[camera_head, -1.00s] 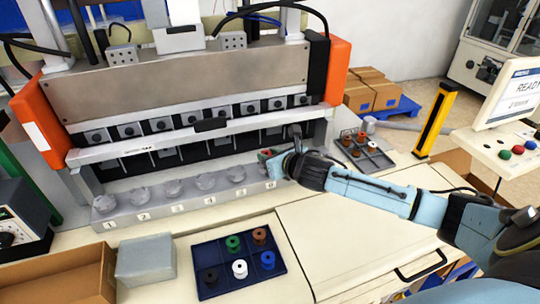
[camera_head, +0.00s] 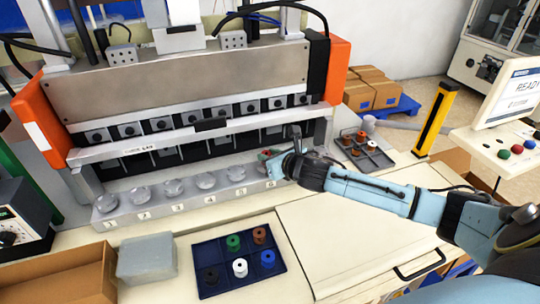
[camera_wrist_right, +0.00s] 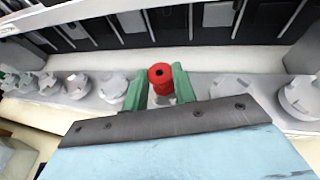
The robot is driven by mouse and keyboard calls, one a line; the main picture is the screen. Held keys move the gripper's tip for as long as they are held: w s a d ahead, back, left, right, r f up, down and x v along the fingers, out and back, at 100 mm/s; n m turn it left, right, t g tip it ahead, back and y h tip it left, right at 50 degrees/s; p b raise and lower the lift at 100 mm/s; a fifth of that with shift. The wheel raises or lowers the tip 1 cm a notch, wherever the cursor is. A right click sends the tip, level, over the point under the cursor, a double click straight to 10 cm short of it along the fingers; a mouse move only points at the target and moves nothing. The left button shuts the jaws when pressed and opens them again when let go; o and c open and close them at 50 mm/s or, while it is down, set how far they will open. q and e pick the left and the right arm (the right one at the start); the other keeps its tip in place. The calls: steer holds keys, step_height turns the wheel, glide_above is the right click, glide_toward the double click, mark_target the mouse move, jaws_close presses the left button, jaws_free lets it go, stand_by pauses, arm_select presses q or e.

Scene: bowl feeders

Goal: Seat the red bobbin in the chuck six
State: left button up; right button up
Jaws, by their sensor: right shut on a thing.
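The red bobbin (camera_wrist_right: 160,76) is upright between the two green fingers of my right gripper (camera_wrist_right: 160,86), which is shut on it. In the head view my right gripper (camera_head: 268,155) is over the right part of the grey chuck rail, behind the label 6, and covers most of the bobbin. Chuck six is largely hidden there by the gripper. In the wrist view grey metal shows just below the bobbin; I cannot tell whether they touch. Other round chucks (camera_head: 205,180) stand in a row to the left. My left gripper is not in view.
The press with orange end covers (camera_head: 348,72) stands close behind the rail. A dark blue tray (camera_head: 222,289) with several coloured bobbins lies in front. A grey block (camera_head: 146,260) and cardboard box (camera_head: 60,280) are at front left; another bobbin tray (camera_head: 384,165) is right.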

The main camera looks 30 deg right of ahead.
steer(key=shift+f, duration=0.5)
steer(key=o, duration=0.7)
steer(key=shift+c, duration=0.2)
steer(key=p+v, duration=0.6)
steer(key=v, duration=0.5)
stand_by(0.4)
